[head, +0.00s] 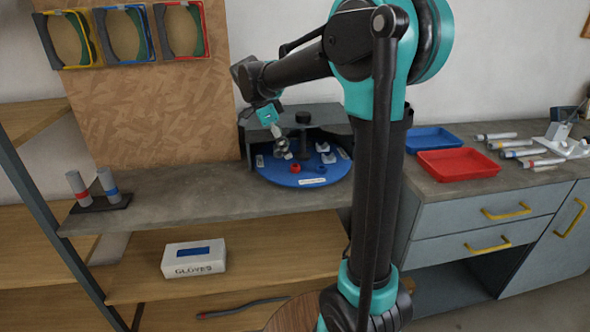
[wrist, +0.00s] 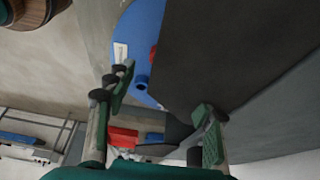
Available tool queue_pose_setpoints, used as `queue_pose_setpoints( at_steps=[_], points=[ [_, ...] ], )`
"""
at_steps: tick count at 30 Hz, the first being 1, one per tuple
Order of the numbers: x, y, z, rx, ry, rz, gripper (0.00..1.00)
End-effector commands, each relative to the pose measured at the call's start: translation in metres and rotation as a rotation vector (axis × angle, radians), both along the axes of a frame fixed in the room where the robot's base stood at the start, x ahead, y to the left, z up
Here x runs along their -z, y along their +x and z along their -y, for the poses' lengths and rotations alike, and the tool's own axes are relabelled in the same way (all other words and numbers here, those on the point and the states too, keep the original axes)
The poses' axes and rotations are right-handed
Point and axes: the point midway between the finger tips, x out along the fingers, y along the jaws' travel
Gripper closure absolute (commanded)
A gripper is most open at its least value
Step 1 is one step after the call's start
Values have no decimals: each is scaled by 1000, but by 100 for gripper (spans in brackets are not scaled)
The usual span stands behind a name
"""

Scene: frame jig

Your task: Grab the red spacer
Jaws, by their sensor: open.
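The red spacer (head: 295,168) is a small red ring on the front part of the round blue turntable (head: 312,183). My gripper (head: 283,148) is above the turntable, behind and slightly left of the red spacer in the head view. In the wrist view my gripper (wrist: 163,100) has its fingers spread, with no object held between them. The blue turntable (wrist: 140,35) shows beyond the fingers, with a blue ring (wrist: 142,82) near its edge. A red piece (wrist: 153,55) there is mostly hidden by a dark grey panel; I cannot tell whether it is the spacer.
A grey housing (head: 335,128) encloses the turntable's back. A red tray (head: 457,164) and blue tray (head: 433,140) sit to the right. A stand with two cylinders (head: 100,203) is at the left; the bench between is clear.

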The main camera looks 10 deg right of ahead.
Motion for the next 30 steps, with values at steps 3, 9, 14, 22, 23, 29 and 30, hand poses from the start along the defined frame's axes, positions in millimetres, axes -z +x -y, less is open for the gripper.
queue_pose_setpoints(
  at_steps=[3, 9, 14, 22, 23, 29, 30],
  points=[
    [12, 0, 6, 2, 0, 0, 47],
    [23, 0, 10, 1, 0, -1, 47],
    [43, 0, 21, 2, 0, -1, 47],
    [64, -1, 29, -1, 0, -1, 47],
    [64, -1, 29, -1, 0, -1, 47],
    [64, -1, 29, 0, 0, -1, 52],
    [64, -1, 29, 0, 0, -1, 57]
  ],
)
